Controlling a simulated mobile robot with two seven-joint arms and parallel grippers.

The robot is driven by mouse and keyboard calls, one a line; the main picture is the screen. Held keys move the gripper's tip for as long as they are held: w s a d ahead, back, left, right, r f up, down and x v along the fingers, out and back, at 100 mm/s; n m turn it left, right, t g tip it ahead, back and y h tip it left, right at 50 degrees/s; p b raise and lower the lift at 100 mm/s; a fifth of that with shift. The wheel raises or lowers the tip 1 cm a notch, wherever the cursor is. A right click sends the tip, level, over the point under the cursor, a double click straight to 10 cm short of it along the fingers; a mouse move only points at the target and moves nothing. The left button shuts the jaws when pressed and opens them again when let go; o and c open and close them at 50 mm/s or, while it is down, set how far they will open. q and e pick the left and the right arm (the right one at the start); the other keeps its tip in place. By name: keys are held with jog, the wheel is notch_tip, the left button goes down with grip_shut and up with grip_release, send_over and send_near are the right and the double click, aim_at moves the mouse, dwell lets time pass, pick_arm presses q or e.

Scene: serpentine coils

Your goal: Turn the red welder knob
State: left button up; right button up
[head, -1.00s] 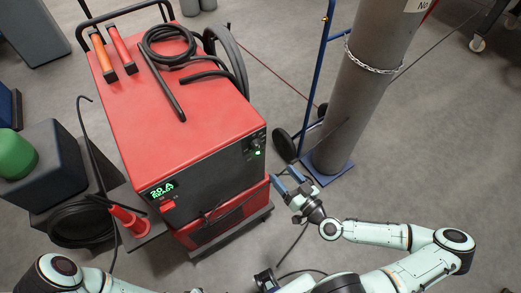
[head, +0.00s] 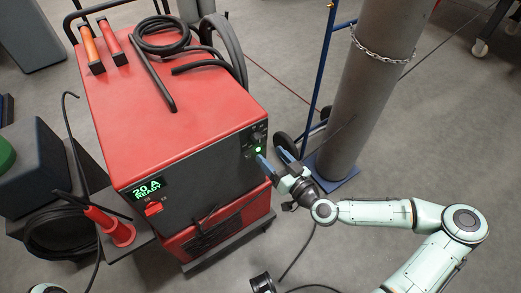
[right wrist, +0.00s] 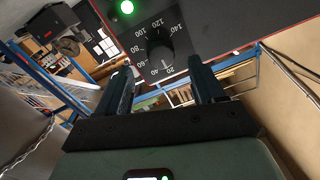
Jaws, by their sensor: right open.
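The red welder (head: 180,95) stands left of centre in the head view, its front panel display (head: 149,188) reading 20 A READY. Its round black knob (right wrist: 160,50) is above the finger gap in the right wrist view, ringed by white numbers from 20 to 140. In the head view it is small and dark, near the panel's right end. A green light (head: 257,150) glows beside it. My right gripper (head: 273,157) is open and empty, fingers pointing at the panel close to the knob; in the right wrist view (right wrist: 161,75) nothing is between them.
A grey gas cylinder (head: 358,100) with a chain stands on a blue trolley (head: 322,75) just right of the welder. Cables lie on the welder's top and on the floor. A red cone-shaped piece (head: 110,226) sits at the left.

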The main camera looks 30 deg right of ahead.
aim_at(259, 144)
jog(key=w, duration=0.6)
jog(key=shift+a+r+b, duration=0.1)
jog(key=shift+a+b, duration=0.2)
jog(key=shift+a, duration=0.1)
jog(key=c, duration=1.1)
